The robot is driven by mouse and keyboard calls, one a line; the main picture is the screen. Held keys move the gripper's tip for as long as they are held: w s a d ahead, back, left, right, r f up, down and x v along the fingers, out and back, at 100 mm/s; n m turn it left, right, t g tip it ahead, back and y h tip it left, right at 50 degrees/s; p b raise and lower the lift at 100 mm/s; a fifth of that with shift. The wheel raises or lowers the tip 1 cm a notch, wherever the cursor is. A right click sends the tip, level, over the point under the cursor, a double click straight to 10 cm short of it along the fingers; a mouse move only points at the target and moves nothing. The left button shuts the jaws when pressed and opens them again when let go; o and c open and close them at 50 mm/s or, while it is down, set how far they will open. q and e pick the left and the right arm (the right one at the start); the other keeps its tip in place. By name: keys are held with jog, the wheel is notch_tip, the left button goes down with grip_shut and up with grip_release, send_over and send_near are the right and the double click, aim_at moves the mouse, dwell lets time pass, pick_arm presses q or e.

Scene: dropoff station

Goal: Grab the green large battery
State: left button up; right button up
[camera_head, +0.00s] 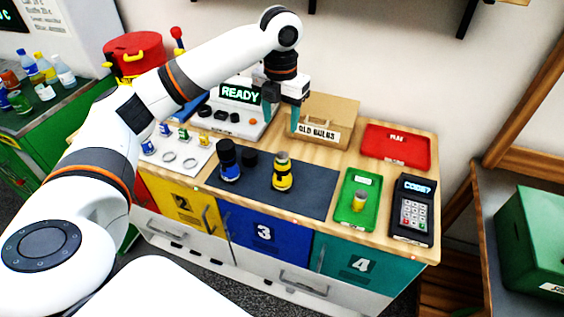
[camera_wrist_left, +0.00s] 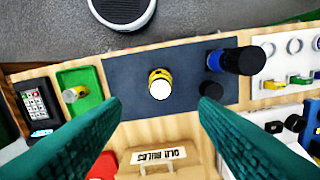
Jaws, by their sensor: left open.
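A small green-banded cylinder (camera_head: 183,135), which looks like the green battery, stands on the white board (camera_head: 206,155) between a blue one (camera_head: 165,130) and a yellow one (camera_head: 203,139). In the left wrist view a small green item (camera_wrist_left: 300,80) shows on the board at the right edge. My left gripper (camera_head: 281,113) is open and empty, above the back of the table, to the right of the green cylinder and well apart from it. Its two teal fingers spread wide in the wrist view (camera_wrist_left: 162,100). My right gripper is out of view.
A dark mat (camera_head: 310,196) holds a yellow-black bottle (camera_head: 282,173) and dark blue and black containers (camera_head: 228,162). A cardboard box (camera_head: 340,112) stands near my left gripper. A READY display (camera_head: 240,93) is behind the board. Green (camera_head: 345,214) and red (camera_head: 422,148) trays lie right.

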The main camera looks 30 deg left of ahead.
pick_arm(q)
jog(key=p, duration=0.2)
send_over(282, 155)
jog(key=f, duration=0.6)
jog(key=shift+s+f, duration=0.1)
jog(key=shift+s, duration=0.3)
jog(key=f, duration=0.2)
jog(key=f+p, duration=0.1)
jog(key=f, duration=0.1)
jog(key=shift+w+p, duration=0.3)
jog(key=shift+w, duration=0.1)
jog(key=shift+f, duration=0.65)
jog(key=c, duration=1.1)
